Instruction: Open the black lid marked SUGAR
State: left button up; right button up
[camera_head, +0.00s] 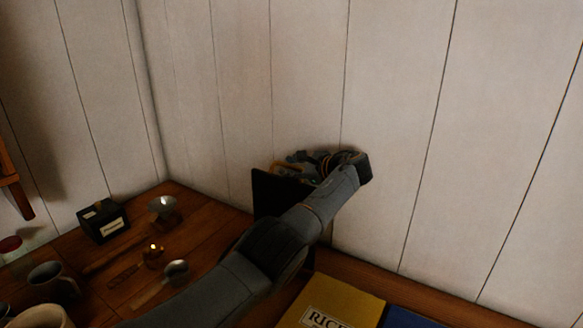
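A dark flat panel (268,193) stands upright by the back wall, partly behind my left arm. It may be the black lid; no SUGAR lettering shows on it. My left arm crosses from the bottom left. My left gripper (310,162) is by the wall, at the upper right of the panel, partly hidden by its own wrist. I cannot tell whether it touches the panel or whether its fingers are open. Whatever lies below the panel is hidden by the arm. My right gripper is out of view.
A yellow lid marked RICE (340,300) and a blue lid (402,318) lie at the bottom. On the wooden counter (205,230) at left are a black box with a white label (103,221), small metal cups (163,207) and mugs (52,280). The plank wall is close behind the gripper.

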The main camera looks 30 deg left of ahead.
pick_arm(q)
jog(key=v, duration=1.2)
jog(key=shift+f, duration=0.1)
